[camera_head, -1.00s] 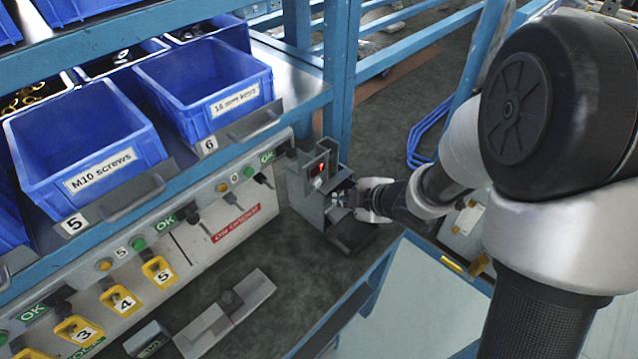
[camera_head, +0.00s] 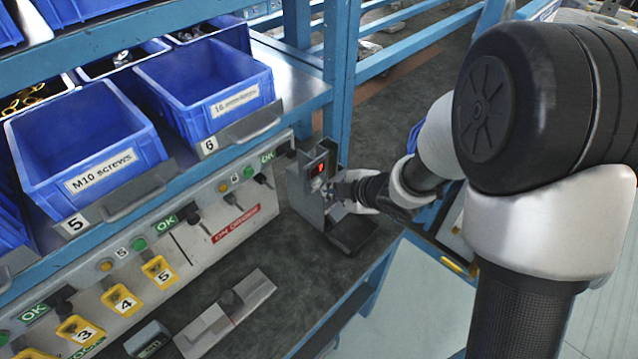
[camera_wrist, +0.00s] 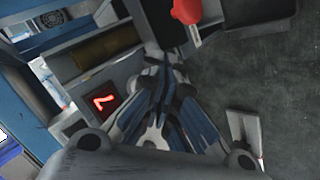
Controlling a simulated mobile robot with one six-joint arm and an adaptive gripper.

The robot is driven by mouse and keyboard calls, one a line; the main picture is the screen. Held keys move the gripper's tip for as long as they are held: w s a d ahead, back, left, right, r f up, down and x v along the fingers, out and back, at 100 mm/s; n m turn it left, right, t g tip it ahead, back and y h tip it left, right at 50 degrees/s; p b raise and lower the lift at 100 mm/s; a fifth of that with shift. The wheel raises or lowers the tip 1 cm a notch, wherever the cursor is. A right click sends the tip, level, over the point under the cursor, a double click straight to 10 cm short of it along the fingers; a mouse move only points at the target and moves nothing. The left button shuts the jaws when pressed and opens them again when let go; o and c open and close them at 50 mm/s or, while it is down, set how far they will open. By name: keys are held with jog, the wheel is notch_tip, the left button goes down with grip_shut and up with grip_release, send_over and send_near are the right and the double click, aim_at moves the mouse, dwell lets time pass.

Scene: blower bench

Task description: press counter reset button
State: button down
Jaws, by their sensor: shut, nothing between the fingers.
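The counter is a grey box-like device (camera_head: 313,172) on the bench's right end, with a small lit red display (camera_head: 317,169). In the wrist view the red display (camera_wrist: 103,102) shows one lit digit. My gripper (camera_head: 338,190) is at the device's right side, below the display; its shut fingers (camera_wrist: 158,100) point at the device in the wrist view and hold nothing. The reset button cannot be made out; the fingers may hide it. Whether the fingertips touch the device, I cannot tell.
A shelf with blue bins (camera_head: 85,150) overhangs the bench on the left. A panel with yellow numbered holders (camera_head: 120,300) runs beneath it. A grey block fixture (camera_head: 225,315) lies on the bench front. A red knob-like part (camera_wrist: 186,10) shows in the wrist view.

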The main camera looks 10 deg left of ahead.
dwell(0.8)
jog(key=shift+w+a, duration=0.25)
jog(key=shift+a, duration=0.1)
jog(key=shift+w+a, duration=0.25)
dwell(0.8)
jog(key=shift+s+d, duration=0.55)
jog(key=shift+d, duration=0.05)
jog(key=s+d, duration=0.1)
jog(key=d, duration=0.1)
jog(key=s+d, duration=0.2)
dwell(0.6)
dwell(0.7)
